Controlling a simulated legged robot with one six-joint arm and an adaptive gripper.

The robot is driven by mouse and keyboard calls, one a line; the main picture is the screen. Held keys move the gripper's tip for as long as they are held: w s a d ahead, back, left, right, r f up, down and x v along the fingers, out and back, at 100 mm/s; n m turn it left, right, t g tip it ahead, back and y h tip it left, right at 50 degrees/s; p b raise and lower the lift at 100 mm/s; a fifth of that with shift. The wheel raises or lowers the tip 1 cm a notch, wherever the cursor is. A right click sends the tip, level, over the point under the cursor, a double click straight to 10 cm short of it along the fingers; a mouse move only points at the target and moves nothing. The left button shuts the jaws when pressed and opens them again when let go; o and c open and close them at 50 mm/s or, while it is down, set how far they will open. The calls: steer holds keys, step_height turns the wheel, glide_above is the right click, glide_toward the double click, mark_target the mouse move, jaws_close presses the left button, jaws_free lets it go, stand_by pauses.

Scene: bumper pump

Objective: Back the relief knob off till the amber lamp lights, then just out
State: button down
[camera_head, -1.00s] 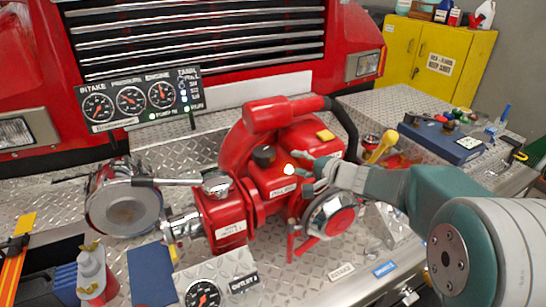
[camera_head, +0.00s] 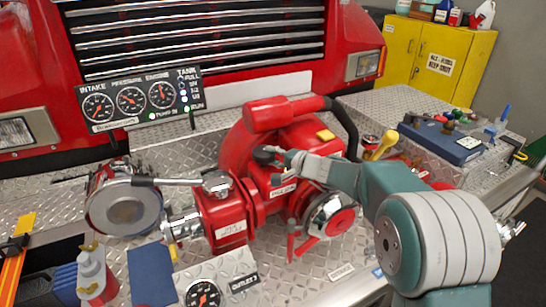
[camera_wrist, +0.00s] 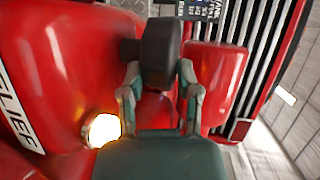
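The black relief knob (camera_wrist: 160,50) stands on the red pump housing; it also shows in the head view (camera_head: 265,154). My gripper (camera_wrist: 160,72) has one finger on either side of the knob. The fingers are apart by about the knob's width; whether they press on it I cannot tell. In the head view my gripper (camera_head: 279,156) reaches the knob from the right. The amber lamp (camera_wrist: 102,130) glows brightly beside my left finger in the wrist view, near the partly visible RELIEF label (camera_wrist: 18,105). In the head view my gripper hides the lamp.
The gauge panel (camera_head: 140,100) stands behind the pump at left. A bottle (camera_head: 95,275) and a blue case (camera_head: 440,140) sit farther off.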

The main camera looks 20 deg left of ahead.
steer(key=shift+f, duration=0.1)
steer(key=shift+s+f+m+t+h, duration=0.1)
steer(key=shift+s+m+t+h, duration=0.15)
steer(key=shift+m+t+h, duration=0.55)
steer(key=shift+t, duration=0.3)
steer(key=c, duration=0.6)
jaws_free()
steer(key=shift+a, duration=0.15)
steer(key=v, duration=1.1)
steer(key=shift+s+d+f, duration=0.1)
steer(key=shift+d+f, duration=0.1)
steer(key=shift+d, duration=0.2)
